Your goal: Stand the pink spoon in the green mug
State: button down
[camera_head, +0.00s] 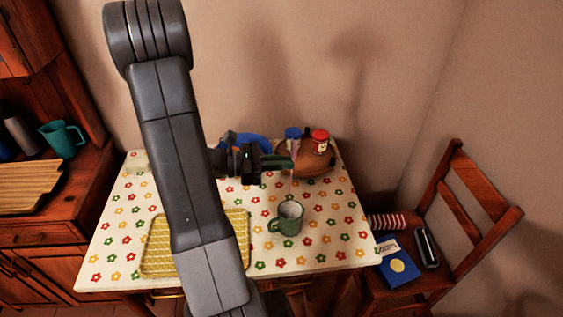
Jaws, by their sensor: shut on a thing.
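The green mug (287,226) stands upright on the flowered tablecloth, its handle to the left and its pale inside showing. My gripper (285,161) is above and behind the mug in the picture. It is shut on the pink spoon (292,153), which hangs roughly upright, with a thin lower part pointing down toward the mug's opening. I cannot tell whether the spoon's lower end is inside the mug or still above its rim. My arm hides part of the table's left side.
Behind the gripper stand a brown round pot or board (318,162), a red-lidded jar (319,141) and a blue-lidded jar (292,133). A yellow woven mat (158,250) lies left of the mug. A chair (455,212) holding a blue book (399,268) stands right. The table's front right is clear.

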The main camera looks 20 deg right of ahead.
notch_tip(320, 180, down, 13)
jog(key=b, duration=1)
jog(key=shift+w, duration=0.15)
dwell(0.4)
jog(key=shift+f, duration=0.1)
jog(key=c, duration=1.5)
grip_release()
jog(key=b+v, duration=0.1)
jog(key=v, duration=1.2)
jog(key=shift+a, duration=0.4)
jog(key=shift+d, duration=0.1)
